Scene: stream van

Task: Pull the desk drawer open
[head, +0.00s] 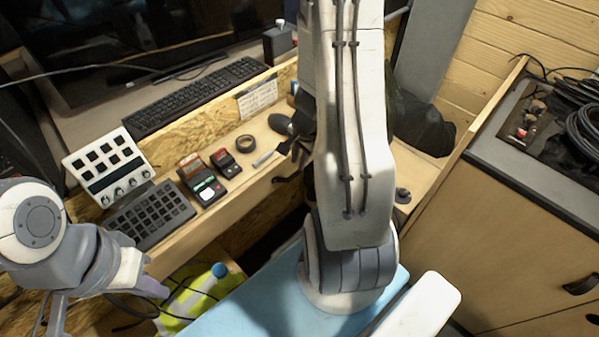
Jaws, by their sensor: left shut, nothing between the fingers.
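The wooden desk (228,205) runs from the lower left up behind my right arm. I cannot make out a drawer front or its handle on the desk; the stretch below its edge is dark or covered by my arms. My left gripper (152,287) is at the lower left, in front of the desk's front edge, shut and empty. My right arm stands upright across the middle and hides part of the desk. My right gripper (288,160) shows only as dark parts beside that arm, over the desk; its fingers are not clear.
A keypad (150,214), a white control panel (104,166), small devices (203,181) and a tape roll (245,143) sit on the desk. A keyboard (195,95) lies behind. A wooden cabinet (480,235) with dark handles (581,285) stands at right. A yellow-green item (190,300) lies below.

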